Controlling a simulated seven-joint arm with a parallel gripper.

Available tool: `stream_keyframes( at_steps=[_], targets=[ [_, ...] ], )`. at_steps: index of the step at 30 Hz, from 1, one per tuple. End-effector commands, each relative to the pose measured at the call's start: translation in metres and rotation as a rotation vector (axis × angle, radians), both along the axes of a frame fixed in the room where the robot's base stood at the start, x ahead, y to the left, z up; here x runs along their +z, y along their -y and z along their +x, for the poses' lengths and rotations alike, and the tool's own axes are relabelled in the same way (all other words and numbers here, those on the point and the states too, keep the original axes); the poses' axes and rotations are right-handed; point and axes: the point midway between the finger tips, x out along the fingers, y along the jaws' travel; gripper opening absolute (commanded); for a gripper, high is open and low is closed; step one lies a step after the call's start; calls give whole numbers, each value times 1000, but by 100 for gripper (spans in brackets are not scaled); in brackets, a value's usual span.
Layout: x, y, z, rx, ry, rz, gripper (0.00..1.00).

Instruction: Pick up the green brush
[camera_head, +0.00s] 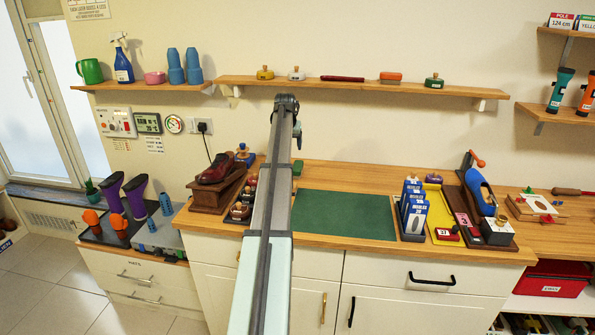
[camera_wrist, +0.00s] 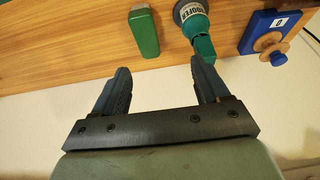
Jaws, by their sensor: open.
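The green brush (camera_wrist: 144,32) is a small green block-shaped piece on the wooden counter in the wrist view, up and left of centre. A green piece (camera_head: 298,167) just right of my arm in the head view looks like the same brush, partly hidden. My gripper (camera_wrist: 158,68) is open, with its two dark fingers apart and nothing between them. The brush lies beyond the fingertips, not touching them. In the head view the fingers are hard to make out at the far end of my arm.
A teal labelled bottle (camera_wrist: 195,25) is close right of the brush, and a blue block (camera_wrist: 268,35) with a wooden knob is farther right. The wall shelf (camera_head: 455,90) runs above the counter. A green mat (camera_head: 345,214) lies clear; boxes (camera_head: 413,200) stand right of it.

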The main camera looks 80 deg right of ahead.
Motion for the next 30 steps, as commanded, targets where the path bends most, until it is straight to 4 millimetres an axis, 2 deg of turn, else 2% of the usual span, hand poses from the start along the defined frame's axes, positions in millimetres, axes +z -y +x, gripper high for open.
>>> stream_keyframes(
  at_steps=[1, 3, 6, 11, 21, 30],
  targets=[
    [-1, 3, -12, -7, -6, 7, 74],
    [-2, 5, -21, -11, -11, 14, 74],
    [-5, 6, -27, -13, -14, 18, 74],
    [-17, 12, -27, -12, -14, 17, 74],
    [-68, 33, -26, -13, -14, 18, 74],
    [-87, 40, -25, -13, -14, 17, 74]
  ],
)
